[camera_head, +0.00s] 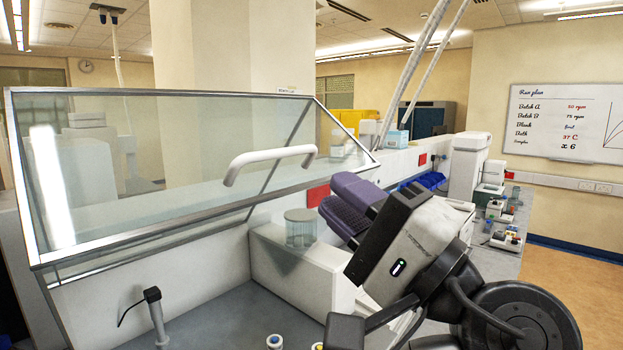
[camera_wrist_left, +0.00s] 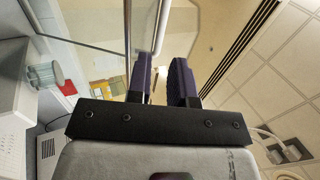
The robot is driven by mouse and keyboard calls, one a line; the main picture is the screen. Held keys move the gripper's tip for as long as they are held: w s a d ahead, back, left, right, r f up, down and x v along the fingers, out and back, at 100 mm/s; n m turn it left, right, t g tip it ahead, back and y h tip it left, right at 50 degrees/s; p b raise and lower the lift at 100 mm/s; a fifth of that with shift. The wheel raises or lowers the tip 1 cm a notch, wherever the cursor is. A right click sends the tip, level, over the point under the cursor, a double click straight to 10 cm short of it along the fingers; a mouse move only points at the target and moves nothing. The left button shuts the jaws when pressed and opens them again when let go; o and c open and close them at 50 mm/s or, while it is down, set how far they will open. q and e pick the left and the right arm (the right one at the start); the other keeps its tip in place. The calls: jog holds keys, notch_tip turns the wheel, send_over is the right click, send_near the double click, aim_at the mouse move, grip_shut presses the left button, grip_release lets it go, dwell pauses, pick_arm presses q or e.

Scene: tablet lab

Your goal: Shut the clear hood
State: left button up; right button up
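The clear hood (camera_head: 130,170) is a large glass pane in a metal frame, raised and slanted over the bench at left in the head view. Its white bar handle (camera_head: 268,157) sticks out from the pane. My left gripper (camera_head: 333,195), with purple fingers, is to the right of and a little below the handle, apart from it. In the left wrist view the left fingers (camera_wrist_left: 162,65) stand apart with an empty gap, and the handle (camera_wrist_left: 163,25) shows beyond their tips. My right gripper is in neither view.
A clear lidded jar (camera_head: 300,228) stands on a white block under the hood's right end. Instruments line the bench at right. A pillar rises behind the hood.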

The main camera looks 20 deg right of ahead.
pick_arm(q)
jog(key=shift+v, duration=2.35)
